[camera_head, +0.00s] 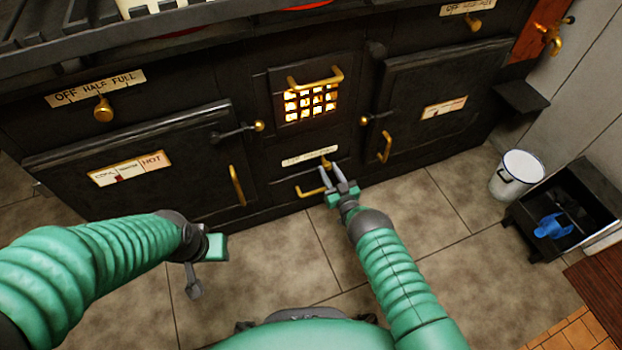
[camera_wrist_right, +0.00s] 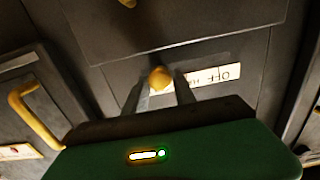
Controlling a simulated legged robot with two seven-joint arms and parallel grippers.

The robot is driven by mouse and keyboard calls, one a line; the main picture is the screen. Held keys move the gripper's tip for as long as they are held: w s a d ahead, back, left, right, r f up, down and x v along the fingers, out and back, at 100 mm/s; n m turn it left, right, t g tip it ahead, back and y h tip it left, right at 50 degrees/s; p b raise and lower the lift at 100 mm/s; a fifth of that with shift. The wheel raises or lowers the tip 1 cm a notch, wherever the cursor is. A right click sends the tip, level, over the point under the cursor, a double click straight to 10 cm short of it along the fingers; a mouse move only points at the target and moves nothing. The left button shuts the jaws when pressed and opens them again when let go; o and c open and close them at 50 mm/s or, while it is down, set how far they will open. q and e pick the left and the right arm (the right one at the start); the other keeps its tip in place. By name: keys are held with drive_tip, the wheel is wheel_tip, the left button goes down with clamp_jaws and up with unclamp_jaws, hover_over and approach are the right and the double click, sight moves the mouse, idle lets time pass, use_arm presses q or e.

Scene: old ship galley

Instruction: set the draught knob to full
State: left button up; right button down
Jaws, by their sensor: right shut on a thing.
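The draught knob (camera_head: 325,161) is a small brass knob low on the front of the black stove, below the glowing grate. My right gripper (camera_head: 327,173) reaches it from below and is shut on it. In the right wrist view the knob (camera_wrist_right: 160,78) sits between the two grey fingertips. I cannot make out the knob's pointer or setting. My left gripper (camera_head: 193,283) hangs over the floor at lower left, away from the stove; its fingers are unclear.
A brass handle (camera_head: 312,191) lies close below the knob. The grate door handle (camera_head: 316,77) is above. Oven doors flank it, with brass handles (camera_head: 237,185) and (camera_head: 385,148). Another labelled knob (camera_head: 103,109) is at upper left. A white bucket (camera_head: 517,175) stands at right.

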drive_tip(key=shift+w+d+r, duration=0.1)
drive_tip(key=shift+w+d, duration=0.1)
drive_tip(key=shift+d, duration=0.3)
drive_tip(key=shift+w+d+r, duration=0.1)
drive_tip(key=shift+w+d, duration=0.1)
drive_tip(key=shift+d, duration=0.25)
drive_tip(key=c, duration=1)
unclamp_jaws()
drive_tip(key=shift+d, duration=0.1)
drive_tip(key=shift+c, duration=0.2)
drive_tip(key=shift+f, duration=0.1)
drive_tip(key=p+v, duration=0.7)
drive_tip(key=v, duration=1)
drive_tip(key=shift+p, duration=0.35)
drive_tip(key=shift+w, duration=0.15)
